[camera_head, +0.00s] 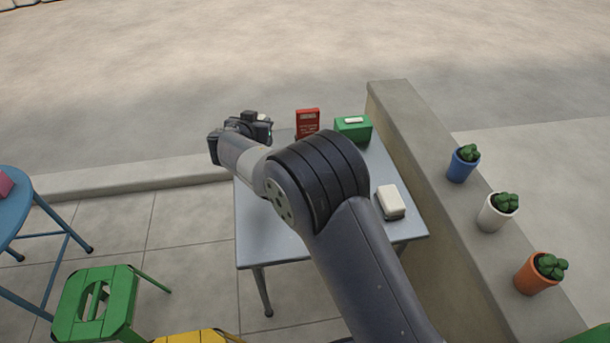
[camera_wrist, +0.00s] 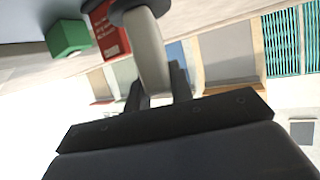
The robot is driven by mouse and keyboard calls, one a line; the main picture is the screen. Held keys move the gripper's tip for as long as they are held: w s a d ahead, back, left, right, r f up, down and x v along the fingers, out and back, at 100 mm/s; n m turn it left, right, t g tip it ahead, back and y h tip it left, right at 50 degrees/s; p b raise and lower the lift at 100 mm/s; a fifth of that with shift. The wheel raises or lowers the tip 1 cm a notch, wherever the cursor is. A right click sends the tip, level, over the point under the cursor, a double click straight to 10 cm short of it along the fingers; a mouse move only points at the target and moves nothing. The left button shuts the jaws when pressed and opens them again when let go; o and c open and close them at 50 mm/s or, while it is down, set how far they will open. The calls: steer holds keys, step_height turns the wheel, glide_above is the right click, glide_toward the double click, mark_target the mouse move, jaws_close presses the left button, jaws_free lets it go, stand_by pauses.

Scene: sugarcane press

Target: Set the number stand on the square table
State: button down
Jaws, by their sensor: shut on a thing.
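The square table (camera_head: 262,238) is the grey table ahead of me, and part of its top shows in the wrist view (camera_wrist: 28,18). My gripper (camera_wrist: 157,78) is shut on a pale, smooth piece with a dark round part at its far end, which I take for the number stand (camera_wrist: 150,50). The dark part is at the top of the wrist view, near the red sign. In the head view my wrist is over the far left corner of the table, and the held stand is mostly hidden there. I cannot tell whether it touches the tabletop.
On the table stand a red sign (camera_head: 307,122), a green box (camera_head: 353,128) and a white block (camera_head: 390,202). A low wall with potted plants (camera_head: 463,163) borders the right side. A blue round table (camera_head: 12,222) and green stool (camera_head: 95,300) are at left.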

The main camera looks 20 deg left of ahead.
step_height(320, 180, down, 9)
steer(key=shift+f+b, duration=0.15)
steer(key=shift+b, duration=0.85)
steer(key=shift+f+b, duration=0.2)
steer(key=shift+b, duration=0.25)
steer(key=c, duration=1.3)
jaws_free()
steer(key=shift+o, duration=0.2)
steer(key=shift+r, duration=0.15)
steer(key=shift+r+p, duration=0.15)
steer(key=shift+p, duration=0.35)
steer(key=p+v, duration=0.1)
steer(key=v, duration=1.1)
